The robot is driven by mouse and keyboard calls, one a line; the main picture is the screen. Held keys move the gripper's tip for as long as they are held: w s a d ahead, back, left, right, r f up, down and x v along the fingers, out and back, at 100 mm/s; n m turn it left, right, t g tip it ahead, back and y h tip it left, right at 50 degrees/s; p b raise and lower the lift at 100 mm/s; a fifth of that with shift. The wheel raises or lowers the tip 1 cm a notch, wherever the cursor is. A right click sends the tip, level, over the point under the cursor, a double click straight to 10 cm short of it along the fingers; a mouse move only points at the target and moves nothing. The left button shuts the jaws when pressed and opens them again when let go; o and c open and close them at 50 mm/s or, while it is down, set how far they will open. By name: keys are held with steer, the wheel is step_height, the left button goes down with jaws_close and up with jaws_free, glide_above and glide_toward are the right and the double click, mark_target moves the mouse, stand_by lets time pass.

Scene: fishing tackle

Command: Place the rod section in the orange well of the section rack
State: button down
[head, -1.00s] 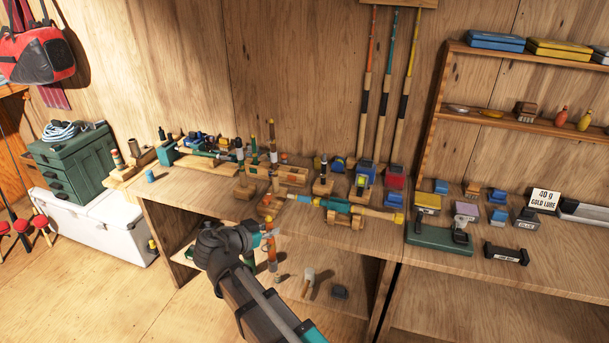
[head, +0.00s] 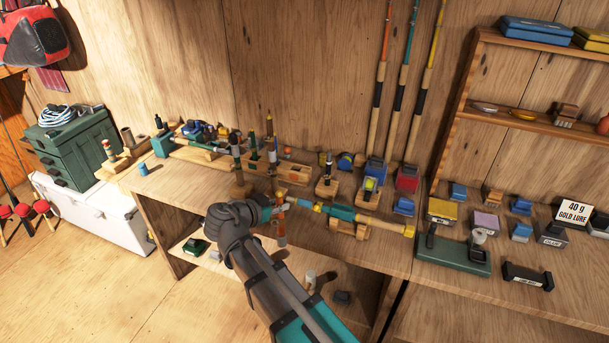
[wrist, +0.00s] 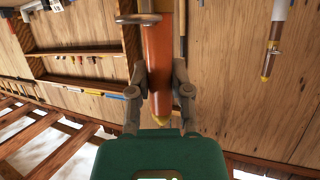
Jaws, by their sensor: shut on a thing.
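The rod section (head: 281,231) is orange-brown and hangs roughly upright at the front edge of the workbench in the head view. My gripper (head: 277,208) is shut on it. In the wrist view the rod section (wrist: 159,55) stands between my two fingers (wrist: 158,85), with a yellowish tip near my palm and a metal ring at the top. The section rack (head: 296,174) is a low wooden block behind my gripper on the bench, apart from the rod section. Dark and green upright pieces stand at its left part. An orange patch shows at its front; the well openings are too small to tell.
A teal and yellow rod piece (head: 342,212) lies on wooden supports just right of my gripper. A wooden stand with an upright piece (head: 327,186) is behind it. Small boxes and reels crowd the bench to the right. Free room is in front of the bench.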

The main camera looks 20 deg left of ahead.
steer(key=shift+w, duration=0.5)
steer(key=shift+d, duration=0.1)
steer(key=shift+r, duration=0.1)
